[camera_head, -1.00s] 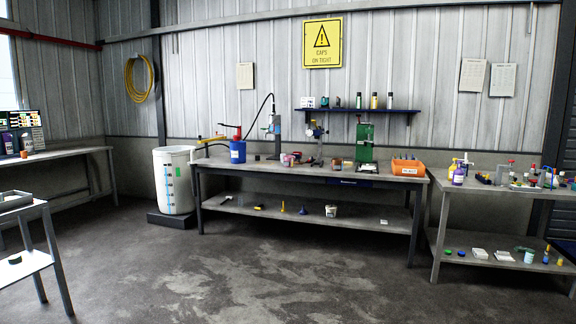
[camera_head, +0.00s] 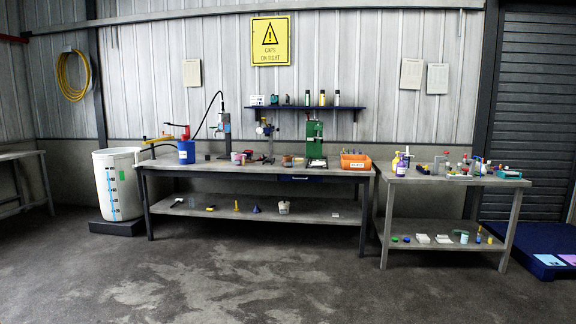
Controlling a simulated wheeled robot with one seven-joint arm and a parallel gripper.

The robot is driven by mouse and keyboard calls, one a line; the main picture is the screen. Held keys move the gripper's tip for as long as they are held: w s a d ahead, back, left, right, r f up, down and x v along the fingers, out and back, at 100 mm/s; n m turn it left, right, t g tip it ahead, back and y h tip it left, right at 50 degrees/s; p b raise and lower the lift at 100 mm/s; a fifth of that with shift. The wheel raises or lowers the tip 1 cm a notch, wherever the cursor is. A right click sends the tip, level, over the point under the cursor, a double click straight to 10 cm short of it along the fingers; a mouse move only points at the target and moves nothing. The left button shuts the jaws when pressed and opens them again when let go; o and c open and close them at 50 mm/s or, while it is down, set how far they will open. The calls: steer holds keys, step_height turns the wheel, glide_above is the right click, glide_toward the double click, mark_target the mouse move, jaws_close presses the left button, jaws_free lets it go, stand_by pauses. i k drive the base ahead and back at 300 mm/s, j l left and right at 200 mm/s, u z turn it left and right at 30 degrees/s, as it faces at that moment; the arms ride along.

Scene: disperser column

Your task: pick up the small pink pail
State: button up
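A small pink pail-like thing (camera_head: 236,157) stands on top of the long workbench (camera_head: 210,167), left of its middle. It is small in the picture, and I cannot make out its handle or rim. Other small items stand close around it. My gripper is not in view.
A blue canister (camera_head: 186,151) stands left of the pail, and a green press (camera_head: 314,141) and an orange bin (camera_head: 355,161) to its right. A white drum (camera_head: 118,184) stands left of the bench. A second table (camera_head: 450,180) stands right. The floor in front is clear.

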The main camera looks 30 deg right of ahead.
mark_target(239, 158)
steer(key=z, duration=1.15)
steer(key=i+u, duration=0.35)
steer(key=i, duration=3.75)
steer(key=i+u, duration=0.15)
steer(key=i, duration=0.65)
steer(key=i+l+u, duration=0.15)
steer(key=i, duration=0.7)
